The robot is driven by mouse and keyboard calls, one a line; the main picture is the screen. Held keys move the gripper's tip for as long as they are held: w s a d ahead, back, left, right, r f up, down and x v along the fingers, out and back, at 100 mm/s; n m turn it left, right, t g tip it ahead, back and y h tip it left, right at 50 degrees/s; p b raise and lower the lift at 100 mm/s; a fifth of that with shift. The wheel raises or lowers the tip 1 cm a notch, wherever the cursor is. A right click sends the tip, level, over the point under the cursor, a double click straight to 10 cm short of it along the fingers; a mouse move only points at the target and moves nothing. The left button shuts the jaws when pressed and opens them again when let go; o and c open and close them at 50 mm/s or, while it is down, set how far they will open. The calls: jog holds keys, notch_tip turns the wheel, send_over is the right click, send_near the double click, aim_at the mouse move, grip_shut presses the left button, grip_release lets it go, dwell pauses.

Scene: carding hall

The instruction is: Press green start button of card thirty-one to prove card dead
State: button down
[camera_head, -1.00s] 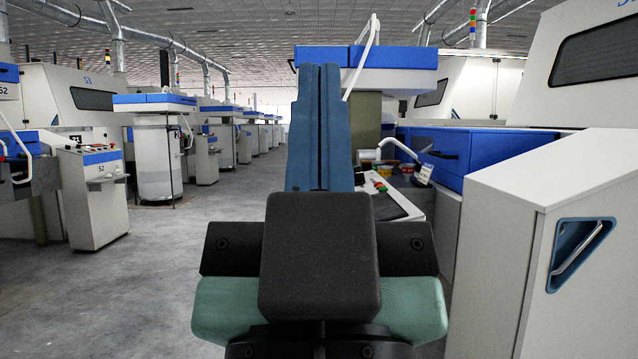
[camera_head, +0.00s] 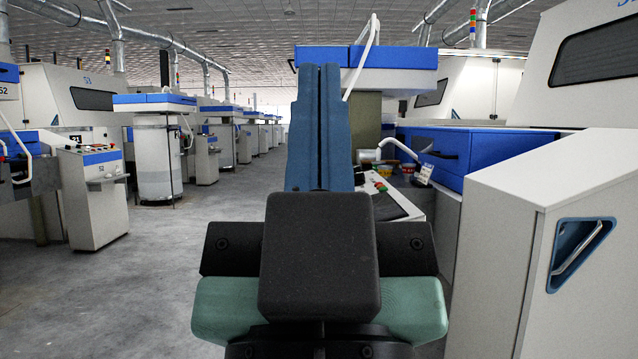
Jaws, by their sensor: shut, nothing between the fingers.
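My gripper (camera_head: 319,68) reaches forward in the middle of the head view. Its two long blue fingers lie side by side, shut with nothing between them. A control desk (camera_head: 410,208) with a sloping panel stands just right of the fingers, partly hidden behind my gripper. Small red and green buttons (camera_head: 380,186) show at the panel's far left part. They are too small to tell which one is a start button. The fingertips appear above and left of these buttons in the picture, apart from them. I cannot read a card number on this desk.
A pale cabinet (camera_head: 500,235) with a recessed blue handle stands close on the right. Blue-fronted machinery (camera_head: 448,153) lies behind it. Several small pots (camera_head: 408,171) stand beyond the desk. Another control desk (camera_head: 95,200) stands at left. The grey floor aisle (camera_head: 190,260) is clear.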

dwell(0.4)
notch_tip(320, 180, up, 43)
jog(key=p, duration=4.3)
jog(key=shift+r, duration=0.15)
jog(key=shift+d, duration=0.1)
